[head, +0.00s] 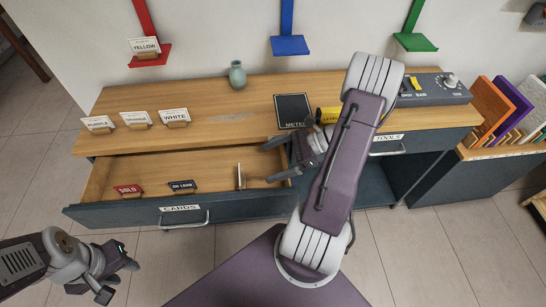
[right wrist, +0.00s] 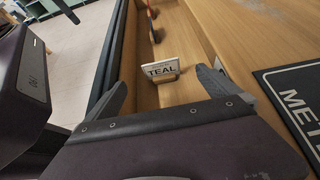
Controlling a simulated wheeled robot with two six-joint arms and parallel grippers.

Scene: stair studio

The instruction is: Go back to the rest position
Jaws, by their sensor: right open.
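My right gripper (head: 272,162) is open over the right part of the open cards drawer (head: 150,212). A small white card marked TEAL (right wrist: 160,70) stands upright in a wooden holder in the drawer. In the right wrist view it lies beyond and between the spread fingertips (right wrist: 164,86), with no visible contact. In the head view the card (head: 239,177) appears nearly edge-on, left of the gripper. My left gripper (head: 120,280) is at the lower left, in front of the drawer unit, fingers apart and empty.
A red SOLD card (head: 128,190) and a dark card (head: 182,186) stand in the drawer. Coloured panels (head: 510,103) stand at right. Floor at lower left is clear.

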